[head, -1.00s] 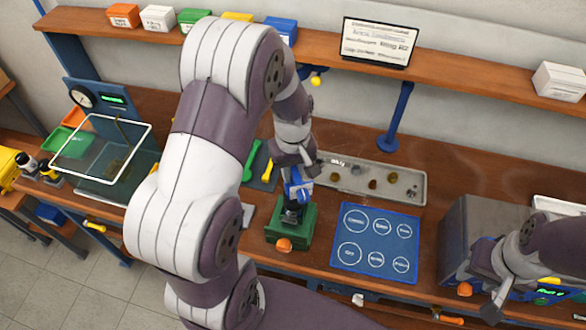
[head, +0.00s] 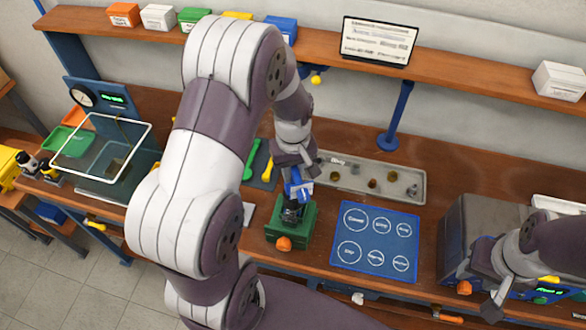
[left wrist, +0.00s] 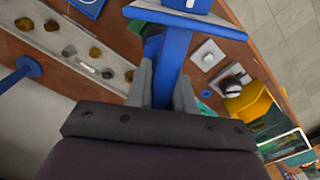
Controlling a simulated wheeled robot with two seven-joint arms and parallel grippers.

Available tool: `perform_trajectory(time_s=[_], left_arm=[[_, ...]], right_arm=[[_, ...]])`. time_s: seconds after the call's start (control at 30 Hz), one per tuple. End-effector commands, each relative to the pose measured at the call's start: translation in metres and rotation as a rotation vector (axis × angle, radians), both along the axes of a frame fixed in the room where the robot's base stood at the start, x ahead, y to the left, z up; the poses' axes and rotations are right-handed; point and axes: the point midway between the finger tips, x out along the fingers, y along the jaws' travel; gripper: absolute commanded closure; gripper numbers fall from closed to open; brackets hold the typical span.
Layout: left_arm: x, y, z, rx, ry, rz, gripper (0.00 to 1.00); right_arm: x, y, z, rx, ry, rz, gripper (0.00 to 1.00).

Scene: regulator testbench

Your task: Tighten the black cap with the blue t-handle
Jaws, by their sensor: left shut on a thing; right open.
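The blue t-handle (head: 298,187) is held by my left gripper (head: 297,174) above the green vise-like fixture (head: 302,232). In the left wrist view the blue t-handle (left wrist: 176,50) stands between my shut left fingers (left wrist: 165,90). Below it in the head view, a dark part (head: 291,211), likely the black cap, sits in the fixture. The t-handle's lower end meets or overlaps the dark part; I cannot tell whether they are engaged. My right gripper (head: 492,292) is open and empty at the lower right, in front of the grey box-like machine.
A blue mat with white circles (head: 375,270) lies right of the fixture. A grey tray with small parts (head: 405,196) is behind it. Green (head: 251,160) and yellow (head: 264,176) handled tools lie left. The grey machine (head: 458,215) stands right.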

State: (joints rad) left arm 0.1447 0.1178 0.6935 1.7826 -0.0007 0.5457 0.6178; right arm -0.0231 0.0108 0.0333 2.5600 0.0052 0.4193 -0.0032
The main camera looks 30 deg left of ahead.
Motion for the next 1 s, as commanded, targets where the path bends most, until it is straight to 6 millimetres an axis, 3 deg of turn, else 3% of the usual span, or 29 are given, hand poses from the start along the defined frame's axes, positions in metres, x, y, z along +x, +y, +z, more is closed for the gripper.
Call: perform_trajectory(time_s=[1.0], left_arm=[[0.0002, -0.0001, -0.0096, 0.0, -0.001, 0.0, 1.0]], right_arm=[[0.0, 0.0, -0.0033, 0.0, 0.0, 0.0, 0.57]])
